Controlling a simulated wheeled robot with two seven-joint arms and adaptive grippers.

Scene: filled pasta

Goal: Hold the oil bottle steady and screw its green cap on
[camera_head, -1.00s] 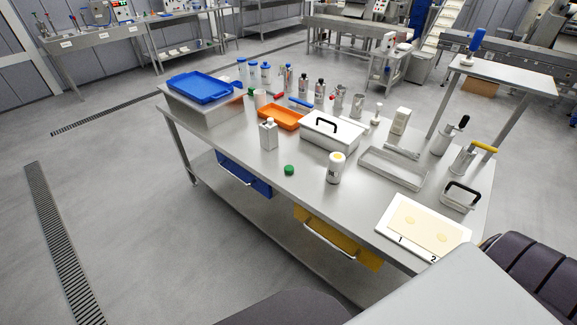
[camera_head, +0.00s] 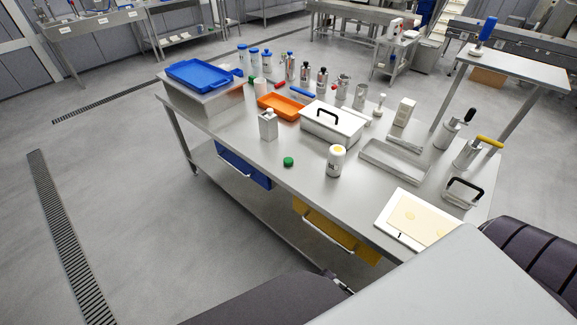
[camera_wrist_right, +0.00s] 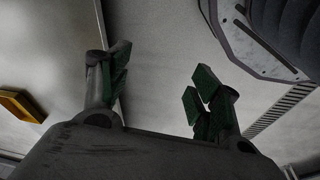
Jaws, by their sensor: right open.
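The oil bottle (camera_head: 268,125), a square silver-grey can with a narrow neck, stands upright near the left front of the steel table. The green cap (camera_head: 288,162) lies apart from it on the table top, near the front edge. My right gripper (camera_wrist_right: 160,76) shows in the right wrist view with its two dark green-padded fingers wide apart and nothing between them. Neither the bottle nor the cap shows in that view. My left gripper is not visible in the head view.
Behind are a lidded steel box (camera_head: 333,132), an orange tray (camera_head: 280,108) and several bottles. A blue drawer (camera_head: 243,172) and yellow drawer (camera_head: 330,233) hang below the front edge. The table around the cap is clear.

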